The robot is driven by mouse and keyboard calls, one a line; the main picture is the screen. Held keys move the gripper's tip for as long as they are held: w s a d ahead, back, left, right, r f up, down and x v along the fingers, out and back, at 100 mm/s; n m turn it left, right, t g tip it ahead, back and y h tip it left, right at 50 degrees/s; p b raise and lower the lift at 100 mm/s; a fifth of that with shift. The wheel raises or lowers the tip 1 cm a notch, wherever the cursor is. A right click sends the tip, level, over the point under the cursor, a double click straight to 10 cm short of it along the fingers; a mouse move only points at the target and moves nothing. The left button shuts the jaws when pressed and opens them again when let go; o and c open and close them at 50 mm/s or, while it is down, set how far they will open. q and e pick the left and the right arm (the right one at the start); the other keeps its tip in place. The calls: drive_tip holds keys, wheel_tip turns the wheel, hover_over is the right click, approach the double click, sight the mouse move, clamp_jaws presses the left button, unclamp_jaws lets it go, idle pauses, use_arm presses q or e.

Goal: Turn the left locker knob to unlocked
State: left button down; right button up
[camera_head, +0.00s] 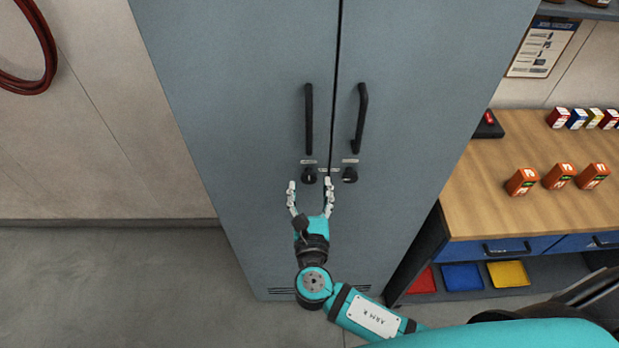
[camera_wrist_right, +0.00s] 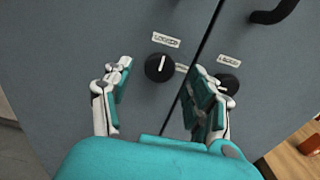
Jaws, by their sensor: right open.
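The left locker knob (camera_head: 309,175) is a round black knob on the left door of the grey-blue locker (camera_head: 240,100), below the left handle. In the right wrist view the left knob (camera_wrist_right: 158,67) shows a pale pointer mark roughly upright, with a small label above it. My right gripper (camera_head: 311,190) is open, its fingers spread in front of and just below the left knob, apart from it. In the right wrist view the right gripper (camera_wrist_right: 160,85) has the knob between and beyond its fingertips. The right knob (camera_head: 350,175) is partly hidden by a finger in the wrist view. My left gripper is not in view.
Two black vertical handles (camera_head: 308,118) stand out above the knobs. A wooden workbench (camera_head: 500,140) with several orange boxes (camera_head: 558,176) stands at the right. A red hose (camera_head: 45,50) hangs on the left wall. The floor (camera_head: 110,285) at left is clear.

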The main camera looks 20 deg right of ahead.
drive_tip(key=shift+x, duration=0.95)
drive_tip(key=shift+c, duration=0.2)
drive_tip(key=c, duration=1.1)
